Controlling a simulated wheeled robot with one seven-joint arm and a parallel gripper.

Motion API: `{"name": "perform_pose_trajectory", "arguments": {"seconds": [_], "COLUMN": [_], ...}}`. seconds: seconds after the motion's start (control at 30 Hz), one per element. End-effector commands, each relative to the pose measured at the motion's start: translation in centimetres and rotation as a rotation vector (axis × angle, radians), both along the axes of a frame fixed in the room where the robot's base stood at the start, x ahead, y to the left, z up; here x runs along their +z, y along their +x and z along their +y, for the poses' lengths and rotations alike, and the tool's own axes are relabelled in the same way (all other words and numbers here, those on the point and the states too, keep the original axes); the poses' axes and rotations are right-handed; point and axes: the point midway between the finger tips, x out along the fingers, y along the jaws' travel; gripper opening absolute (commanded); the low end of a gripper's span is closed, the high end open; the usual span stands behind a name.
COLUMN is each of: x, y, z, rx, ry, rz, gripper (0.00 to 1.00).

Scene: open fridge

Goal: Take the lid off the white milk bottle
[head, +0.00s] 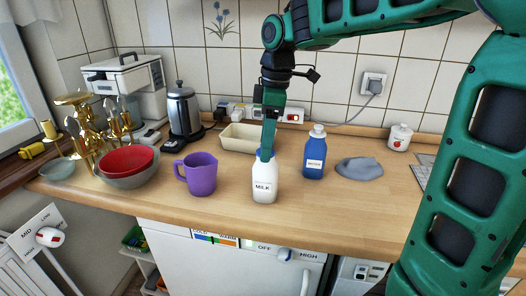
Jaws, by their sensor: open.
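The white milk bottle (264,186) stands upright on the wooden counter, with "MILK" on its label. A bit of blue, apparently its lid, shows at its top behind my gripper. My gripper (266,155) points down at the top of the bottle, with its fingers in front of or around the lid. The fingers are open. The fingertips overlap the bottle's neck in this view, and I cannot tell whether they touch it. Most of the lid is hidden by the gripper.
A blue bottle (314,155) and a grey cloth (359,168) are to the right. A purple mug (200,175) and stacked bowls (126,161) are to the left. A cream tray (238,138) is behind. The counter's front strip (330,200) is clear.

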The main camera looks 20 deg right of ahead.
Motion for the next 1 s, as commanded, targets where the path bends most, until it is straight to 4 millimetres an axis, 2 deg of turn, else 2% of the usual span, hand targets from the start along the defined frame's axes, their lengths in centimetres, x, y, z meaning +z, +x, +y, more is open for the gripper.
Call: {"name": "perform_pose_trajectory", "arguments": {"seconds": [0.1,0.13,0.3,0.77,0.87,1.0], "x": [0.0,0.0,0.0,0.4,1.0,2.9], "y": [0.0,0.0,0.0,0.0,0.0,0.1], "z": [0.0,0.0,0.0,0.0,0.0,0.0], "rx": [0.000,0.000,0.000,0.000,0.002,0.001], "ry": [0.000,0.000,0.000,0.001,0.001,0.001], "rz": [0.000,0.000,0.000,-0.001,-0.002,-0.004], "gripper": [0.59,0.55,0.17,0.16,0.16,0.16]}}
